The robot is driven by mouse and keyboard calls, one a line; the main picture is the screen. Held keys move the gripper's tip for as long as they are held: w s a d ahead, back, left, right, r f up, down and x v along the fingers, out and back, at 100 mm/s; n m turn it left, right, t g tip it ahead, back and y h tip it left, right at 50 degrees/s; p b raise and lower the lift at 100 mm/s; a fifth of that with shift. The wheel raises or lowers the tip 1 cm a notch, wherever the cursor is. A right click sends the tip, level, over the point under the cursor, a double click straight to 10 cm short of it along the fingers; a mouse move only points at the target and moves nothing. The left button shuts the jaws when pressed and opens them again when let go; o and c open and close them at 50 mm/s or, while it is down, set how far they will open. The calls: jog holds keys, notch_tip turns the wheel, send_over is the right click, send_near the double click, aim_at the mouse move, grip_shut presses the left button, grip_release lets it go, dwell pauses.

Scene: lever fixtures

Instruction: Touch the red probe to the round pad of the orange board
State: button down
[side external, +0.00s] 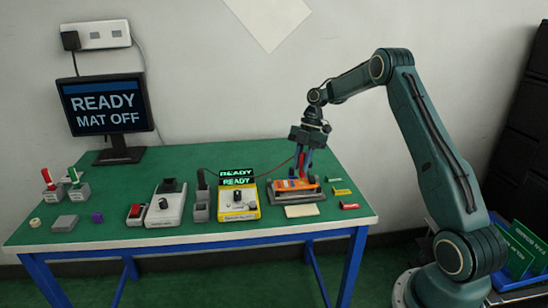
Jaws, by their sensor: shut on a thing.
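The orange board (290,186) lies on a dark grey fixture (290,198) at the right of the table. My gripper (304,158) points down above the board's right half and is shut on the red probe (301,166). The probe is about upright, with its lower end close to the board. I cannot tell whether the tip touches it. The round pad is too small to make out. A thin red lead runs left from the probe to the yellow meter (239,202), which has a dial and a lit green READY display (237,176).
A white device (166,206), a red-switch box (136,214) and a grey holder (201,208) stand left of the meter. Small yellow and red pieces (348,206) lie right of the board.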

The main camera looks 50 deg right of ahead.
jog(key=shift+f, duration=0.55)
dwell(1.2)
jog(key=shift+r, duration=0.1)
jog(key=shift+r, duration=3.45)
jog(key=shift+w, duration=0.1)
